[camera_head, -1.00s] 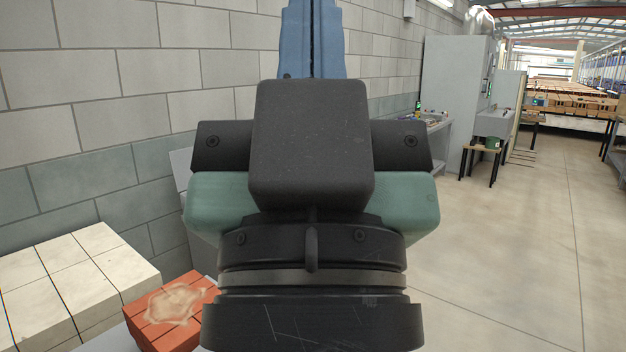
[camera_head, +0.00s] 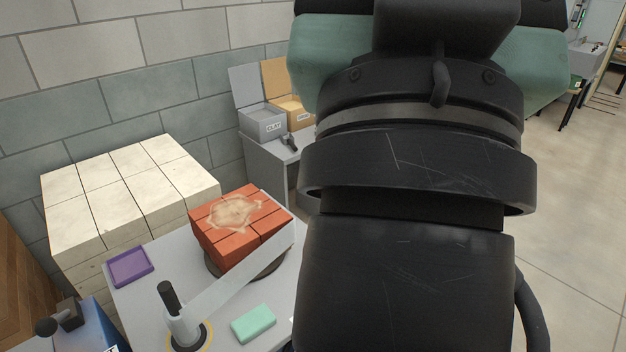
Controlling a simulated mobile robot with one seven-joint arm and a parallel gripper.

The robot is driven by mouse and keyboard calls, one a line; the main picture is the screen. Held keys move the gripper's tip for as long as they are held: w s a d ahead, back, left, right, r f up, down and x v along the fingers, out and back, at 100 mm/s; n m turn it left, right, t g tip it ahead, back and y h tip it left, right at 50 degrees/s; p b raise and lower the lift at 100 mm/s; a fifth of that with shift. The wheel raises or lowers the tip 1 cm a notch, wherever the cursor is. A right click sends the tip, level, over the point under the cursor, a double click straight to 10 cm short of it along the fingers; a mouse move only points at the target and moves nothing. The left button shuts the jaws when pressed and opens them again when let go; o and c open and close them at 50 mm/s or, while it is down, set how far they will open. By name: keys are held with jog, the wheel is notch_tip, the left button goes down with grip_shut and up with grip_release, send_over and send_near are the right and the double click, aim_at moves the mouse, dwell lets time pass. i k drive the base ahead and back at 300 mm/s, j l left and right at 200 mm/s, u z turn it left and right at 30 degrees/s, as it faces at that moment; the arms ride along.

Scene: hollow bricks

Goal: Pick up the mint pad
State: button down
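The mint pad (camera_head: 253,323) is a small, light green, rounded block. It lies flat on the grey table (camera_head: 145,304) near the bottom of the head view, right of the base of a post with a black handle (camera_head: 170,299). The pad is fully visible and nothing touches it from above. My own black and green arm fills the middle and right of the view. The fingers of my gripper are not visible, so their place relative to the pad does not show.
A stack of red bricks (camera_head: 238,238) stands behind the pad, with a flat pale bar (camera_head: 238,277) running from the post in front of it. A purple tray (camera_head: 130,267) lies at left. Pale blocks (camera_head: 115,200) stand behind. Grey and tan boxes (camera_head: 262,124) stand further back.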

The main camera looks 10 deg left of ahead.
aim_at(250, 325)
jog(key=i+j+u, duration=0.25)
jog(key=i, duration=0.15)
jog(key=i+j+u, duration=0.15)
jog(key=i+u, duration=0.15)
jog(key=i, duration=0.15)
